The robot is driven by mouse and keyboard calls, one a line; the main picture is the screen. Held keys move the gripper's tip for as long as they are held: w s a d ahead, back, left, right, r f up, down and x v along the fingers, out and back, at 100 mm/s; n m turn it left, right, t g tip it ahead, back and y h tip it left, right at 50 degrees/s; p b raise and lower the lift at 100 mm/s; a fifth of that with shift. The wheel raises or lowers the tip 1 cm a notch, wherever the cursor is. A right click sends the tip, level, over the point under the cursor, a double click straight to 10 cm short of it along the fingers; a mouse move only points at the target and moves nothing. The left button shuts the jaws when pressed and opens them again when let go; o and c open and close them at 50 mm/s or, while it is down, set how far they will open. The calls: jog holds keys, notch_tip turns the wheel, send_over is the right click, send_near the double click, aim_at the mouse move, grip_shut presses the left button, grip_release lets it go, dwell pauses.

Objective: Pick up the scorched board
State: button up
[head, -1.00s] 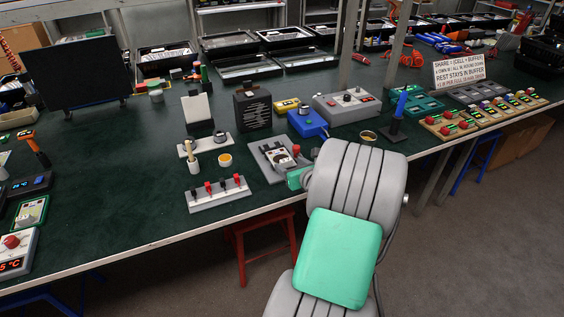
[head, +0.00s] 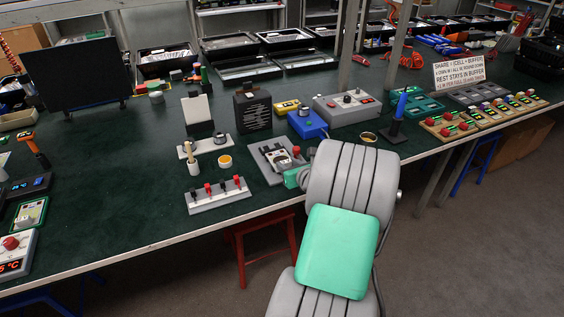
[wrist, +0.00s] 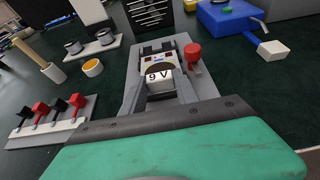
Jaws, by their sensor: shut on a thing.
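The scorched board (wrist: 160,69) is a small white piece with a dark burnt patch and a "9 V" mark. It sits at the grey test fixture (wrist: 206,84) with a red knob. My gripper (wrist: 162,77) is shut on the board, one finger on each side. I cannot tell whether the board is clear of the fixture. In the head view the fixture (head: 262,165) lies near the table's front edge, and my arm partly hides the gripper there.
A strip with red and black clips (head: 219,195) lies left of the fixture. An orange-rimmed cup (head: 225,161), a blue box (head: 307,124) and a dark slotted case (head: 253,108) stand nearby. A red stool (head: 264,247) stands below the table edge.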

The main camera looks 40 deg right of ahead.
grip_shut()
